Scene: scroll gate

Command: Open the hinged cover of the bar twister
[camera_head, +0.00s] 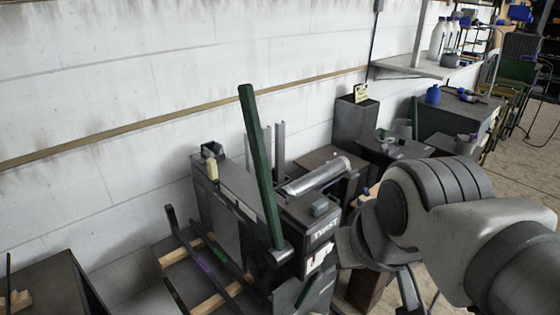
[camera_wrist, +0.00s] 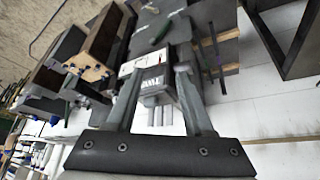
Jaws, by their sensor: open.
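The bar twister (camera_head: 322,232) is a dark grey machine with a "TWIST" label on its front block, standing against the white wall in the head view. A long green lever (camera_head: 261,165) rises from it, tilted. A silver rounded piece (camera_head: 315,176) lies along its top; I cannot tell for sure whether this is the hinged cover. A small grey handle-like part (camera_head: 320,207) sits on the front block. In the wrist view, my gripper (camera_wrist: 158,72) is open, its fingers apart on either side of the machine's labelled block (camera_wrist: 152,87). Nothing shows held between them. My arm hides the area right of the machine.
Bars and wooden strips (camera_head: 205,300) lie on a rack at the machine's left. Dark cabinets (camera_head: 355,120) and a workbench (camera_head: 450,120) stand behind to the right. A wall shelf (camera_head: 425,68) holds white bottles. Open floor (camera_head: 525,150) lies at the far right.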

